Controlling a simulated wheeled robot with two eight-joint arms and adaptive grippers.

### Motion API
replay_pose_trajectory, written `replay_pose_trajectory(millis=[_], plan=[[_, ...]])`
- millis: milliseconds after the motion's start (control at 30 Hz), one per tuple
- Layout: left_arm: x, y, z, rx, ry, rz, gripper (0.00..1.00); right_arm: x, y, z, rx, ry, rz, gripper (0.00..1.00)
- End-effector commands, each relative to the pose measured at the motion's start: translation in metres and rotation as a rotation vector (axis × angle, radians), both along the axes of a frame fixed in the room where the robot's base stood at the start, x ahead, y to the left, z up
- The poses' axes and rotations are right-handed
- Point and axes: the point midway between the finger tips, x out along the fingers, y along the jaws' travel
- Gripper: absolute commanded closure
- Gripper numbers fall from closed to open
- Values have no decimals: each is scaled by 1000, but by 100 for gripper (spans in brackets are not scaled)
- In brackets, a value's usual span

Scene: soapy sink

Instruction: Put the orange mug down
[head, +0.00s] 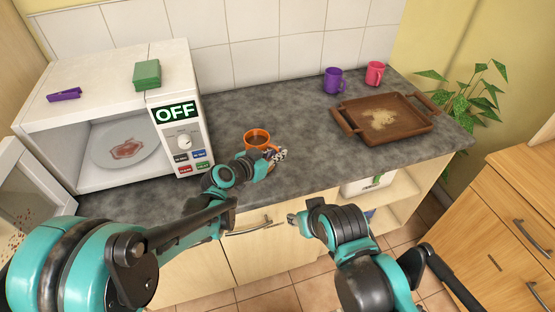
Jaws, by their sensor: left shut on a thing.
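The orange mug (252,134) is upright in the head view, over the grey counter just right of the microwave, with something dark brown inside. My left gripper (274,154) is shut on it at its near right side. The gripper and wrist hide the mug's lower part, so I cannot tell whether its base touches the counter. My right gripper (297,218) is low in front of the cabinet front, apart from the mug. Its fingers are too small and turned away to tell whether they are open.
An open microwave (118,104) marked OFF, with a stained plate (125,140) inside, stands left. A green sponge (147,73) and purple item (64,94) lie on top. A dirty brown tray (385,135), purple mug (333,80) and pink mug (374,73) are right. The mid-counter (300,110) is clear.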

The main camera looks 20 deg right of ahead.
Motion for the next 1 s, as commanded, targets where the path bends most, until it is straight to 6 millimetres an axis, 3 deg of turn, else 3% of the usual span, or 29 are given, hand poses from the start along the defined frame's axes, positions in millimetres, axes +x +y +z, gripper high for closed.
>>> replay_pose_trajectory(millis=[33, 100, 433, 533, 900, 1000], plan=[[0, 0, -11, -1, -1, 1, 100, 0, 0, -8, 0, 0, 0, 60], [0, 0, -16, -1, -1, 1, 100, 0, 0, -9, 0, 0, 0, 60], [0, 0, -17, -1, -1, 1, 100, 0, 0, -11, 0, 0, 0, 60], [0, 0, -17, 0, 0, 0, 71, 0, 0, -10, 0, 0, 0, 60], [0, 0, -13, 0, 0, 1, 71, 0, 0, -6, 0, 0, 0, 60], [-6, 10, -8, 1, -1, 3, 71, 0, 0, -2, 0, 0, 0, 60]])
